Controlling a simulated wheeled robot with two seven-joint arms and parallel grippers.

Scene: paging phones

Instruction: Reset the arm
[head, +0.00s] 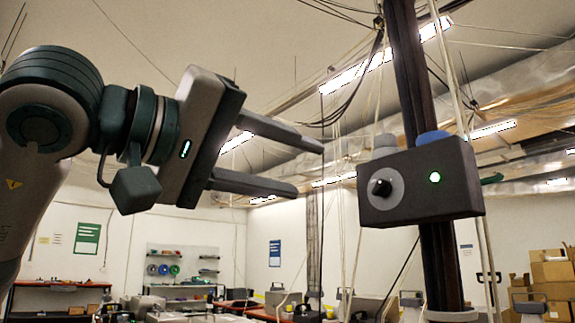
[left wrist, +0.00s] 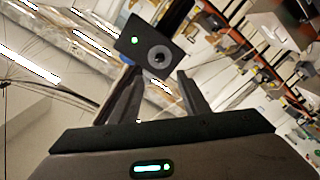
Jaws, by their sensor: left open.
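My left gripper (head: 310,168) is open and empty, with its two dark fingers pointing right, level with a dark grey box (head: 415,205). The box is fixed on a dark upright post (head: 440,268) and has a round grey disc with a black knob (head: 381,187), a lit green lamp (head: 435,177) and a blue dome (head: 432,137) on top. The fingertips are apart from the box, to its left. In the left wrist view the box (left wrist: 148,45) shows beyond the fingers (left wrist: 157,80), with nothing between them. My right gripper is not in view.
Cables and ropes (head: 345,120) hang from the ceiling around the post. Workbenches (head: 60,285) and a pegboard with coloured spools (head: 180,264) stand at the far wall. Cardboard boxes (head: 552,272) are stacked at the far right. The air around the gripper looks free.

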